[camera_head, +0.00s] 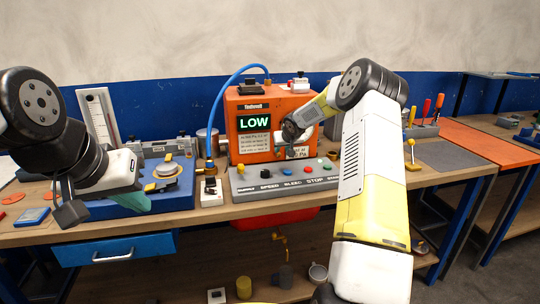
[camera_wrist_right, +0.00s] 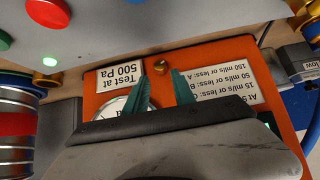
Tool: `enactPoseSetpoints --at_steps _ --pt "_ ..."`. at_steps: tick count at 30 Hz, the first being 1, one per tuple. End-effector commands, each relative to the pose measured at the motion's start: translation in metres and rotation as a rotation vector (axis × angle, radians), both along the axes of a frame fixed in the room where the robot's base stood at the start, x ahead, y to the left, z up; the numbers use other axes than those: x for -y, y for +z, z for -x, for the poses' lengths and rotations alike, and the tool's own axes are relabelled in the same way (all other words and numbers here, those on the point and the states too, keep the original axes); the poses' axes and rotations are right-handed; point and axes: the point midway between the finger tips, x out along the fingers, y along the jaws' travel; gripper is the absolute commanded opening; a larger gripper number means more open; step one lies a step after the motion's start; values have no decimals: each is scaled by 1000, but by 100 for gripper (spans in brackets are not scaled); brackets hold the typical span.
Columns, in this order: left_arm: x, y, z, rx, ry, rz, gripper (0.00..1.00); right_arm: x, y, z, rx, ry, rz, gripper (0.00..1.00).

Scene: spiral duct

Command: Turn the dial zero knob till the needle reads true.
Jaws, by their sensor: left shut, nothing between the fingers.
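The orange test unit (camera_head: 247,112) stands at the middle of the bench, its green display reading LOW. In the right wrist view its face is upside down. A small brass knob (camera_wrist_right: 161,67) sits there beside the "Test at 500 Pa" label (camera_wrist_right: 120,76). The white dial (camera_wrist_right: 112,107) is partly covered by a finger, and I cannot read its needle. My right gripper (camera_wrist_right: 160,76) is open, its teal fingertips on either side of the knob with gaps showing. My left gripper (camera_head: 134,203) is shut and empty at the front of the blue fixture, far from the unit.
A grey control panel (camera_head: 285,180) with coloured buttons lies before the unit. A blue hose (camera_head: 216,107) arches at its left. The blue fixture (camera_head: 180,190) holds a round metal part. Screwdrivers (camera_head: 426,108) stand at the right. A blue drawer (camera_head: 115,249) hangs below the bench.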

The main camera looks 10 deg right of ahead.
Motion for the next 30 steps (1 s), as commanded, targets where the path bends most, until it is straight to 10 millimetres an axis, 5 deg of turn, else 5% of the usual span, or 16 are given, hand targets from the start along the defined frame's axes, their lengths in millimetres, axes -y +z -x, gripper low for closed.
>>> enactPoseSetpoints --at_steps 10,22,27,30 --pt "0 0 0 0 0 0 0 -2 -38 -36 -2 0 -1 31" --pt "0 0 0 0 0 0 0 -2 -44 -43 -2 0 1 31" --pt "0 0 0 0 0 0 0 -2 -44 -43 -2 -1 1 2" --pt "0 0 0 0 0 0 0 -2 -44 -43 -2 -1 1 0"
